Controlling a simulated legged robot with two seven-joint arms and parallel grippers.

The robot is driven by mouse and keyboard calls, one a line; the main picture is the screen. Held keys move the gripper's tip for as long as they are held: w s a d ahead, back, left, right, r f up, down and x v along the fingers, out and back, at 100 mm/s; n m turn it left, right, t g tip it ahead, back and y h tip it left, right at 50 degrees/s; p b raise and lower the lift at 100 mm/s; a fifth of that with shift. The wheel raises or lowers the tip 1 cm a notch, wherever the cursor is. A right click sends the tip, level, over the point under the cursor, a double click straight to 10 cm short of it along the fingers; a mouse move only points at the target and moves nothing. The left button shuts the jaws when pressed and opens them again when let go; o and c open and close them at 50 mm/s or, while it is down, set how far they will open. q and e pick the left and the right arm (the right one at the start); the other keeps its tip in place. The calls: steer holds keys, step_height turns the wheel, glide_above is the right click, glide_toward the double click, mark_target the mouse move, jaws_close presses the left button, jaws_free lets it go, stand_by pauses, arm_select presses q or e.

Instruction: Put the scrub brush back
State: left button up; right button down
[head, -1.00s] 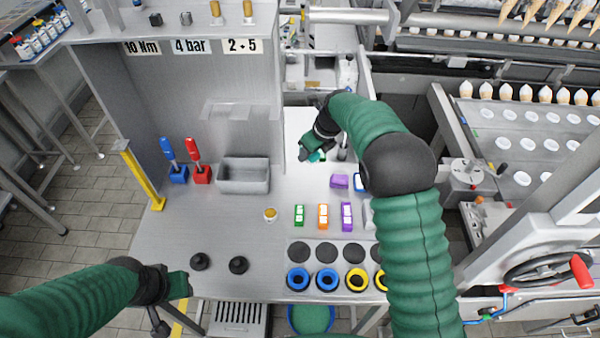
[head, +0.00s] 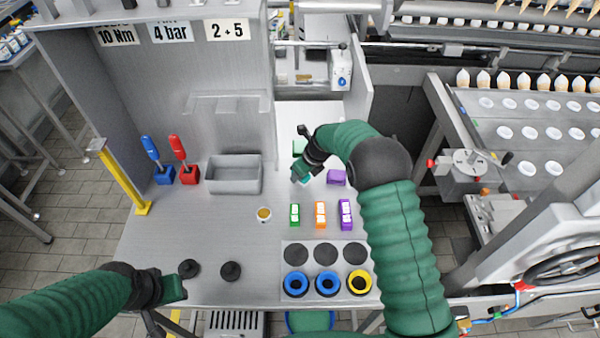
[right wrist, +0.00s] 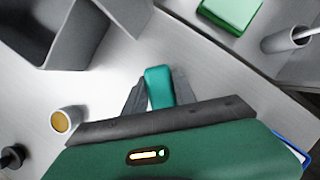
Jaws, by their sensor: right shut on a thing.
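My right gripper (head: 302,172) is shut on a small teal piece (right wrist: 159,88), which I take for the scrub brush. Only its rounded end shows between the fingers in the right wrist view; the rest is hidden, and no bristles show. The gripper is over the back right of the steel bench, behind the row of small coloured blocks. A green block (head: 299,147) lies just behind it and also shows in the right wrist view (right wrist: 232,10). My left gripper (head: 173,289) is at the bench's front left edge; its fingers are unclear.
An empty grey bin (head: 235,188) stands left of my right gripper. Blue (head: 164,174) and red (head: 189,175) holders with upright handled tools stand farther left. The left middle of the bench is clear.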

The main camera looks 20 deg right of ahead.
steer(key=shift+d, duration=0.1)
steer(key=c, duration=1)
jaws_free()
steer(key=v, duration=1.2)
steer(key=s+n, duration=0.9)
steer(key=n, duration=0.1)
steer(key=s+a+f+n+g+h, duration=0.1)
steer(key=s+n, duration=0.8)
steer(key=n, duration=0.1)
steer(key=s+f+n+h, duration=0.1)
steer(key=s+n, duration=0.8)
steer(key=n, duration=0.1)
steer(key=shift+s+a+f, duration=0.15)
steer(key=shift+s+a, duration=0.15)
steer(key=shift+a, duration=0.1)
